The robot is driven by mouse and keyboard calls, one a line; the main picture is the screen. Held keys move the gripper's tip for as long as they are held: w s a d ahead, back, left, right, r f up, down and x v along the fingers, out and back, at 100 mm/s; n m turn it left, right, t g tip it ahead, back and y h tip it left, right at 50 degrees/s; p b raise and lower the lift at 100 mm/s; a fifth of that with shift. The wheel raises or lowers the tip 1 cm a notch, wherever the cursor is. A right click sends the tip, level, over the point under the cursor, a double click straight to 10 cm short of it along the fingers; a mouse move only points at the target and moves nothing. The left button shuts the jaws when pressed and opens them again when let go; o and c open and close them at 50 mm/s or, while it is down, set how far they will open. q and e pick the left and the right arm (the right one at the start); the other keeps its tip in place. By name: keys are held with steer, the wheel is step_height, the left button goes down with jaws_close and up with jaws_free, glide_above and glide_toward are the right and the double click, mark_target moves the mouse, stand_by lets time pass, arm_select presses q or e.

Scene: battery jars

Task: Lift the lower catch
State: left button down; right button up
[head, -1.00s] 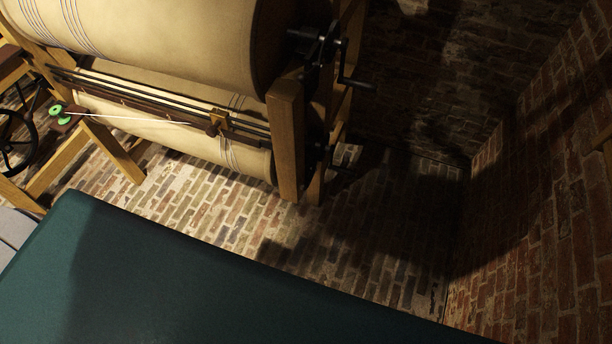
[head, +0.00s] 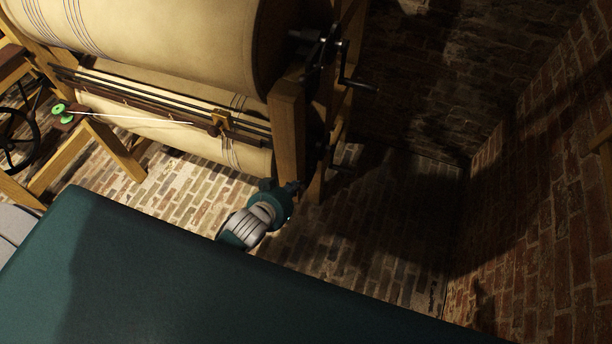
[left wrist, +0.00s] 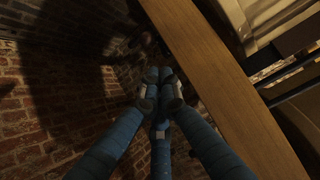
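The lower catch (head: 338,165) is a small dark metal part low on the right end post of the wooden roller frame, partly in shadow. My left gripper (head: 294,187) reaches in front of the foot of that post, below and left of the catch, apart from it. In the left wrist view its blue fingers (left wrist: 160,78) come together at the tips beside a wooden post (left wrist: 225,85), with nothing seen between them. A dim dark part (left wrist: 146,40) shows past the tips, too dark to name. My right gripper is not in view.
A larger dark crank (head: 352,75) sticks out above on the same frame. A big cream roller (head: 150,35) and thin rails fill the upper left. A dark green surface (head: 180,280) covers the front. Brick floor (head: 370,245) lies open to the right, up to a brick wall (head: 550,200).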

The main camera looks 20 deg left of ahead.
mark_target(310, 177)
arm_select(q)
steer(key=x, duration=0.9)
steer(key=shift+w+f, duration=0.25)
steer(key=shift+w, duration=0.05)
